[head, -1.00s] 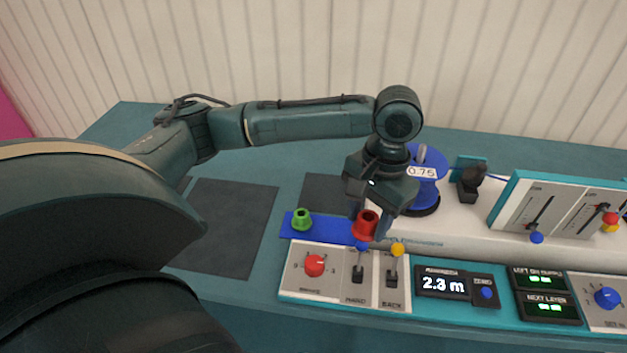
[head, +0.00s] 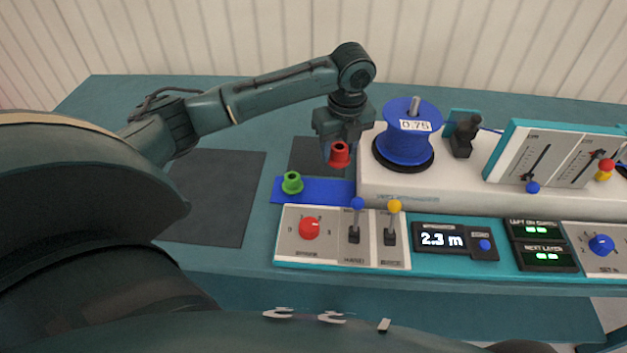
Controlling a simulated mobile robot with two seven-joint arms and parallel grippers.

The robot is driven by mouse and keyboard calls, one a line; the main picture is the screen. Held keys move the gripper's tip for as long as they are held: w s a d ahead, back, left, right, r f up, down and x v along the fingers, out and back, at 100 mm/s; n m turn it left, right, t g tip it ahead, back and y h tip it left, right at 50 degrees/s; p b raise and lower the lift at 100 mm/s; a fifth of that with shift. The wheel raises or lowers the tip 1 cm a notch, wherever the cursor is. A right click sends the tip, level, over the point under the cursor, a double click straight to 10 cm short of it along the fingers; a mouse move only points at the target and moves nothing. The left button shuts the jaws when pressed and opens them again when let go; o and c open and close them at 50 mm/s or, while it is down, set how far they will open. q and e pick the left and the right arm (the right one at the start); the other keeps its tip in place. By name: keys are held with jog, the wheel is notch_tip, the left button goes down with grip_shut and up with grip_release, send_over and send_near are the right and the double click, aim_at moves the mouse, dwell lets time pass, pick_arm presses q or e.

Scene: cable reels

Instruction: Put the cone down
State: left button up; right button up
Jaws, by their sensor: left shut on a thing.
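My left gripper (head: 339,150) points down and is shut on a red cone (head: 340,155). The red cone hangs at the fingertips, over the far right part of the blue strip and the near part of a small dark mat. I cannot tell exactly how high above them it is. A green cone (head: 292,183) stands upright on the left part of the blue strip (head: 320,193). My right gripper is not in view.
A blue reel (head: 407,138) marked 0.75 stands on the white machine (head: 450,188) right of the gripper. A control panel (head: 285,236) with levers lies in front. A large dark mat (head: 215,200) on the left is bare; the small dark mat (head: 305,155) lies behind the strip.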

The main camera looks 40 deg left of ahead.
pick_arm(q)
jog(key=m, duration=0.1)
send_over(333, 191)
jog(key=f, duration=0.7)
jog(key=shift+s+d+f, duration=0.15)
jog(key=shift+d+f, duration=0.1)
notch_tip(333, 191, down, 2)
jog(key=shift+f, duration=0.4)
jog(key=o, duration=1)
jog(key=shift+f, duration=0.1)
